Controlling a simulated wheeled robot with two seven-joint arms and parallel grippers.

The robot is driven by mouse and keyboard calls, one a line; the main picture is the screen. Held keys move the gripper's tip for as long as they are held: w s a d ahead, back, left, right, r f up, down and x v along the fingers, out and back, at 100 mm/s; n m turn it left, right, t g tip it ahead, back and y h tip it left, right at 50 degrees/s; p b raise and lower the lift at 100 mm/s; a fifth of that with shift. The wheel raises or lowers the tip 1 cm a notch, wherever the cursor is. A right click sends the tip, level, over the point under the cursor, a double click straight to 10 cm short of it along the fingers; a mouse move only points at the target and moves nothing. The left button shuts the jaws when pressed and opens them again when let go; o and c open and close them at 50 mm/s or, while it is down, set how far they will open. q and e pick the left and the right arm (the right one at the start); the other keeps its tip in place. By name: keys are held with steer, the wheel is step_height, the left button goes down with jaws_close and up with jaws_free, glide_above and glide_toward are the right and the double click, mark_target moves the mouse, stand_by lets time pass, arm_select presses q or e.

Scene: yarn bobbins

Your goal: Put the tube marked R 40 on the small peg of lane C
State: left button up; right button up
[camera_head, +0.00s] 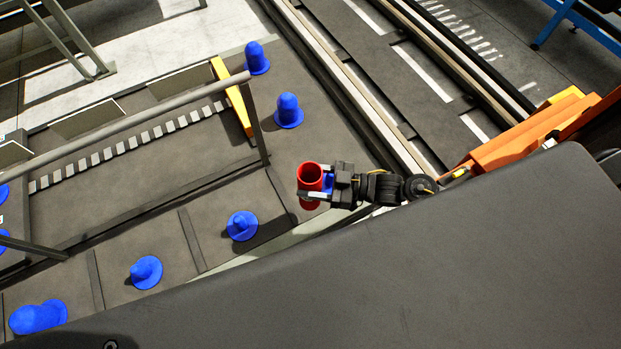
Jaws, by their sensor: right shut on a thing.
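A red open-ended tube (309,177) is in the grip of my right gripper (314,184), near the middle of the head view. Its open top faces the camera; no R 40 marking can be read. A patch of blue (328,183) shows between the tube and the gripper body; I cannot tell what it belongs to. Blue pegs with round bases stand around: a far one (257,58), one above the tube (289,110), one to its lower left (242,225), another farther left (146,271). No lane letters are legible. My left gripper is not in view.
A grey rail (125,120) on posts crosses the left side. A yellow bar (233,98) stands near its right end. More blue pegs (38,317) sit at the lower left. A large dark surface fills the lower right.

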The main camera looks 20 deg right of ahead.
steer(key=w+d+b, duration=0.2)
steer(key=w+d, duration=0.5)
steer(key=d, duration=0.3)
steer(key=shift+b, duration=0.3)
stand_by(0.4)
steer(key=shift+f, duration=0.3)
stand_by(0.3)
steer(key=shift+f+b, duration=3.25)
steer(key=shift+f, duration=0.9)
steer(key=o, duration=1.1)
steer(key=shift+c, duration=0.2)
